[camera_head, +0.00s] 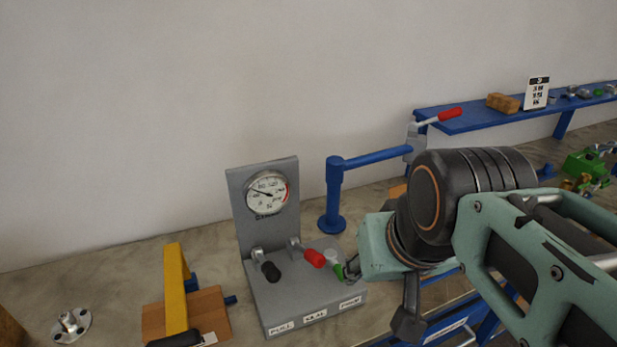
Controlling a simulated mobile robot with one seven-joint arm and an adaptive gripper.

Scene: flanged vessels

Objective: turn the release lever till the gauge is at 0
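A grey console (290,297) stands on the bench with a round white gauge (267,193) on its upright back plate. The gauge's dark needle seems to point left and slightly up; its figures are too small to read surely. Three levers stand in a row on the console: one with a black grip (271,271), one with a red grip (314,258) and one with a green grip (339,271).
A blue post with an arm (335,195) and a red-handled lever (449,114) stand behind. A wooden block with a yellow bar (175,290) is left of the console. A flanged fitting (70,325) lies at far left. A blue shelf (480,118) is at right.

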